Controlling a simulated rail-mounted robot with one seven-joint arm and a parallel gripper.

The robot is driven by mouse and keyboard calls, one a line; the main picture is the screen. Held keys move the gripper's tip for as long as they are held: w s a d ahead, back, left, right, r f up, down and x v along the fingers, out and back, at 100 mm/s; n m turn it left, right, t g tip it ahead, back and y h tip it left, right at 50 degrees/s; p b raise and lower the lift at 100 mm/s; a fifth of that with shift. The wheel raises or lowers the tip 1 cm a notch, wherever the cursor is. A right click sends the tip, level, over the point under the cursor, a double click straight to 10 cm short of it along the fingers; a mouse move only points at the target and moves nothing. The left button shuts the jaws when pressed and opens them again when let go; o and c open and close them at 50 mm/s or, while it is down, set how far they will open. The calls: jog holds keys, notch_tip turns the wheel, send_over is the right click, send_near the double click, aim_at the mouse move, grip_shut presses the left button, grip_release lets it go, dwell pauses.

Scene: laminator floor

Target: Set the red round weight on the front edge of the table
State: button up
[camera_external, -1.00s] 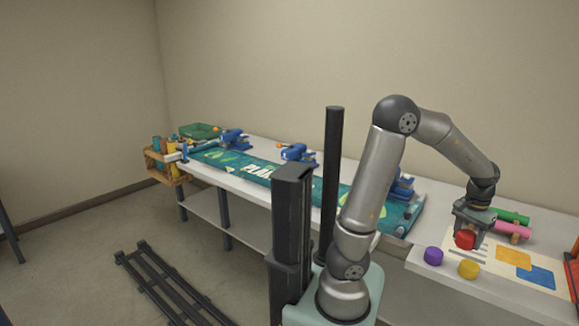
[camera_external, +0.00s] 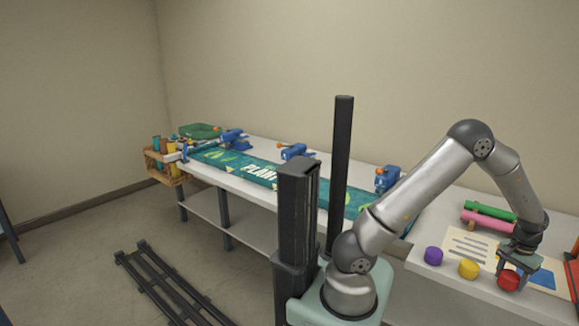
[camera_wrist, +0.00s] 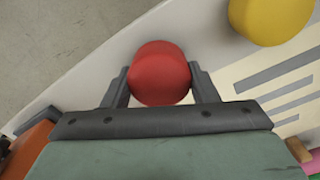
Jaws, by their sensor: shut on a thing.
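The red round weight (camera_external: 508,281) is near the front edge of the white table (camera_external: 455,281), at the right end, in the external view. My gripper (camera_external: 511,275) points down over it and is shut on it. In the wrist view the red weight (camera_wrist: 160,74) sits between the two fingers of my gripper (camera_wrist: 160,82), close to the table's edge with the floor beyond. I cannot tell whether the weight touches the table top.
A yellow weight (camera_external: 468,269) and a purple weight (camera_external: 433,256) stand left of the red one along the front edge. A printed sheet (camera_external: 468,243) lies behind them. Green (camera_external: 490,211) and pink (camera_external: 487,221) rolls lie farther back. An orange object (camera_wrist: 28,148) shows at the wrist view's lower left.

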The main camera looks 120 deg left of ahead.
jog(key=shift+f, duration=0.55)
jog(key=shift+f, duration=0.2)
jog(key=o, duration=1.2)
